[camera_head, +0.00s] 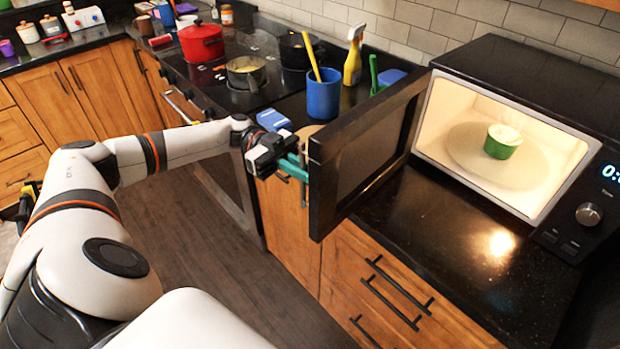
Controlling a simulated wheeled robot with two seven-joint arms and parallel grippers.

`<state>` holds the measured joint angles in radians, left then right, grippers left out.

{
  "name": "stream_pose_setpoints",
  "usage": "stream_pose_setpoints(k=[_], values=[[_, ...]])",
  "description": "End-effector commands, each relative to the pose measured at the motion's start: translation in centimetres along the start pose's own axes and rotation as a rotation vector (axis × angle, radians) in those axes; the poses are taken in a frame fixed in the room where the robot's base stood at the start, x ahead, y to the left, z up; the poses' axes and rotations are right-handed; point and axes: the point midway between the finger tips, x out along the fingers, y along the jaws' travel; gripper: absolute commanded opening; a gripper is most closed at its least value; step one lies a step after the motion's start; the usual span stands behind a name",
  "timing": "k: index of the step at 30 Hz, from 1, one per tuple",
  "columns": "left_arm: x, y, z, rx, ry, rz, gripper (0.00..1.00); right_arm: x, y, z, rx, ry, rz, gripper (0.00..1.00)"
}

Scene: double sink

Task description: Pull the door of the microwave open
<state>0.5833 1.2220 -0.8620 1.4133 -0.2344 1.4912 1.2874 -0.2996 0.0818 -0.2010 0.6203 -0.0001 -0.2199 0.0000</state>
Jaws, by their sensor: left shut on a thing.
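The black microwave (520,90) stands on the dark counter at the right, its lit inside showing. Its door (365,150) is swung well open toward the left and front. A green cup-like container with pale contents (503,142) sits on the turntable inside. My left gripper (297,168) is at the outer side of the door near its free edge, its green-tinted fingers shut on the door's handle, which the door and fingers partly hide. My right gripper is not in view.
A blue cup (323,94) with a yellow utensil and a yellow spray bottle (353,58) stand behind the door. A red pot (201,42) and a metal pan (246,73) are on the stove. The counter before the microwave (440,225) is clear.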

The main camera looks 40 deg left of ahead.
Motion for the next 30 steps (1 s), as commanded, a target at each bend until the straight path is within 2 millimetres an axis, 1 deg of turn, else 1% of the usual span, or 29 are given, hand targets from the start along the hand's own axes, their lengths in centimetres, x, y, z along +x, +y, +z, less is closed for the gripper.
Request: stream_pose_setpoints(k=[1, 14, 15, 18, 26, 30], values=[[-0.1, 0.0, -0.2, -0.005, 0.003, -0.001, 0.0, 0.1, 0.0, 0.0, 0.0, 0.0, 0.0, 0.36], [-0.3, 0.1, -0.1, -0.005, 0.003, 0.0, 0.0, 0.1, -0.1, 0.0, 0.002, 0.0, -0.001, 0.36], [-0.3, 0.1, -0.1, -0.005, 0.003, -0.001, 0.15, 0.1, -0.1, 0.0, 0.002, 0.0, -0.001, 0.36], [-0.3, 0.1, -0.1, -0.004, 0.002, 0.0, 0.29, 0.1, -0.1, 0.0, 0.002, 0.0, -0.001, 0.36], [-0.3, 0.1, -0.1, -0.001, 0.001, 0.0, 0.29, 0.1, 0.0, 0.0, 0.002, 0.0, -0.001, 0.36], [-1.4, 0.1, -0.3, 0.0, 0.002, 0.002, 0.29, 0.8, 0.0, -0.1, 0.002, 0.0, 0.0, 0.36]])
